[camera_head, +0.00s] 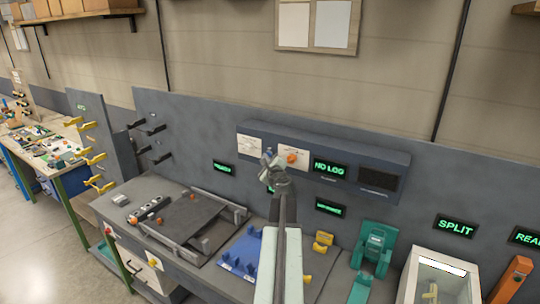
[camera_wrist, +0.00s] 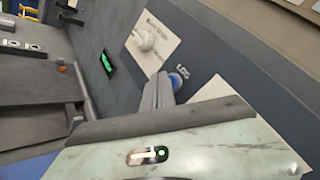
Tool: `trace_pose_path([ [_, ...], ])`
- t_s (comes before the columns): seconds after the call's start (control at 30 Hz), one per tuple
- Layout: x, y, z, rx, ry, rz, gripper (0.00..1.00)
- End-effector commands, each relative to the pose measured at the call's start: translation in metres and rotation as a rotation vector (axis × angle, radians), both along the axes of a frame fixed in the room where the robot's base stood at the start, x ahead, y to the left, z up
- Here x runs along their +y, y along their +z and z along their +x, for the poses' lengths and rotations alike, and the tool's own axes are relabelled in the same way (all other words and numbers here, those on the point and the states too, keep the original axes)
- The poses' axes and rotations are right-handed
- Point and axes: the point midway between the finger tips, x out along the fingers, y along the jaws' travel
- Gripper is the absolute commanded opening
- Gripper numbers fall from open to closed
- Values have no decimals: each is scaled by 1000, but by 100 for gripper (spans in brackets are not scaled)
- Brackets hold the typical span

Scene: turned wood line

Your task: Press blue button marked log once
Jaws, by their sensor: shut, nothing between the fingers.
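The blue button (camera_wrist: 176,82) shows in the wrist view beside the word LOG, on a dark grey panel. My gripper (camera_wrist: 163,78) is shut and empty, its fingertips right at the button and covering part of it. I cannot tell whether they touch it. In the head view my gripper (camera_head: 268,161) is in front of the wall-mounted panel box (camera_head: 395,158), and the blue button is not visible there, likely behind it. A green display (camera_head: 330,168) on the box reads NO LOG.
An orange knob (camera_head: 291,157) sits on a white plate just right of my gripper. Below are a workbench with a dark slide fixture (camera_head: 190,222), a blue tray (camera_head: 240,252) and a teal stand (camera_head: 377,243). A SPLIT sign (camera_head: 455,227) hangs at right.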

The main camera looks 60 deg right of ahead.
Motion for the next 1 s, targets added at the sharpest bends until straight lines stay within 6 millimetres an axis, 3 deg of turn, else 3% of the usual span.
trace_pose_path([
  [0.7,-6,0,0,0,-1,0,0],
  [1.0,7,0,-1,0,-1,0,0],
])
